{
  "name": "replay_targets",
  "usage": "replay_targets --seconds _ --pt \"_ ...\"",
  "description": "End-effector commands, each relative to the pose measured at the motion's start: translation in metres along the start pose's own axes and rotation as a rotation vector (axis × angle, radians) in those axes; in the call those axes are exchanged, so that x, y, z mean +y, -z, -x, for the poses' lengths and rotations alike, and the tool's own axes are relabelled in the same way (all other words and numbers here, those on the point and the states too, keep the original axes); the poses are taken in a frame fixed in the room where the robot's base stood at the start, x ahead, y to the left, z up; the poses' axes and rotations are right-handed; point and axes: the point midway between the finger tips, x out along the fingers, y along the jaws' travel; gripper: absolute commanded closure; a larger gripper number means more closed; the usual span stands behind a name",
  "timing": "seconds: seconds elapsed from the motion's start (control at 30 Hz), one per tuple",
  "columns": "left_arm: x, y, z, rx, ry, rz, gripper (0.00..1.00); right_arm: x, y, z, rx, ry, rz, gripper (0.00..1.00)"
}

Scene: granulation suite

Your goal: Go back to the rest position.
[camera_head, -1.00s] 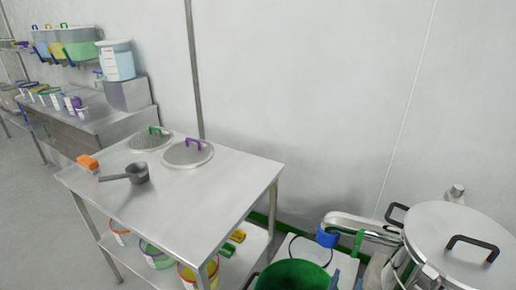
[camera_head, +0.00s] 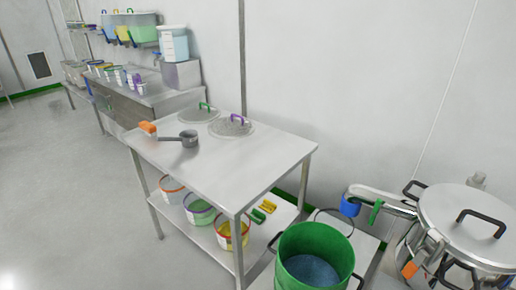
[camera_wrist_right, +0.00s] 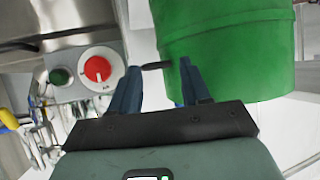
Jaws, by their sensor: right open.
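My right gripper (camera_wrist_right: 157,88) shows in the right wrist view with its two fingers apart and nothing between them. Beyond the fingers is a green bucket (camera_wrist_right: 225,50), and a dark handle end lies past the gap between them. I cannot tell how far the fingers are from the bucket. The same kind of green bucket, with blue-grey contents, stands at the bottom of the head view (camera_head: 314,250). Neither gripper shows in the head view, and my left gripper is not in view.
A steel vessel (camera_head: 470,220) with a spout stands at right. A panel with a red knob (camera_wrist_right: 97,69) is left of the fingers. Open floor (camera_head: 60,190) lies left.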

Motion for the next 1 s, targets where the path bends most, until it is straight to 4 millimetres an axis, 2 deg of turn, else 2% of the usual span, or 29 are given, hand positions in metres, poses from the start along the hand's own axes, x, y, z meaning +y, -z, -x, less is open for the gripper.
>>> replay_targets --seconds 0.03,0.13,0.23,0.3,0.37,0.4,0.47,0.5,0.53,0.6,0.8,1.0 --pt "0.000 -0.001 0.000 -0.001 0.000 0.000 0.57 -0.001 -0.041 -0.005 -0.120 0.032 0.005 0.53" --pt "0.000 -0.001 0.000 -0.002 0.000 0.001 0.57 -0.005 -0.117 -0.003 -0.361 0.102 -0.004 0.53" --pt "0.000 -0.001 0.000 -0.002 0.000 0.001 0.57 -0.006 -0.190 0.016 -0.608 0.158 -0.027 0.53" --pt "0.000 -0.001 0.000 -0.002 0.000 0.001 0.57 -0.006 -0.235 0.036 -0.777 0.190 -0.049 0.53" --pt "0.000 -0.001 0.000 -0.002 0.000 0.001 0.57 -0.005 -0.270 0.059 -0.920 0.214 -0.071 0.53" --pt "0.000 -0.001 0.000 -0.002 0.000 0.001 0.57 -0.004 -0.291 0.076 -1.016 0.229 -0.087 0.53" --pt "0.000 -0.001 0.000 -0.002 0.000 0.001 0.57 -0.004 -0.320 0.104 -1.159 0.252 -0.112 0.53" --pt "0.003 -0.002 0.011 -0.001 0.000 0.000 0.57 -0.005 -0.317 0.119 -1.204 0.263 -0.118 0.53" --pt "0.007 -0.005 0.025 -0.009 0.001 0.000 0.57 -0.006 -0.300 0.124 -1.192 0.264 -0.112 0.53" --pt "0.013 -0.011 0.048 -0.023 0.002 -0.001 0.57 -0.006 -0.280 0.137 -1.202 0.264 -0.106 0.53" --pt "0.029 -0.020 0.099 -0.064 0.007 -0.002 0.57 -0.007 -0.233 0.165 -1.238 0.262 -0.097 0.53" --pt "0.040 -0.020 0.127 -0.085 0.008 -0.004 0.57 -0.010 -0.205 0.176 -1.255 0.264 -0.091 0.53"
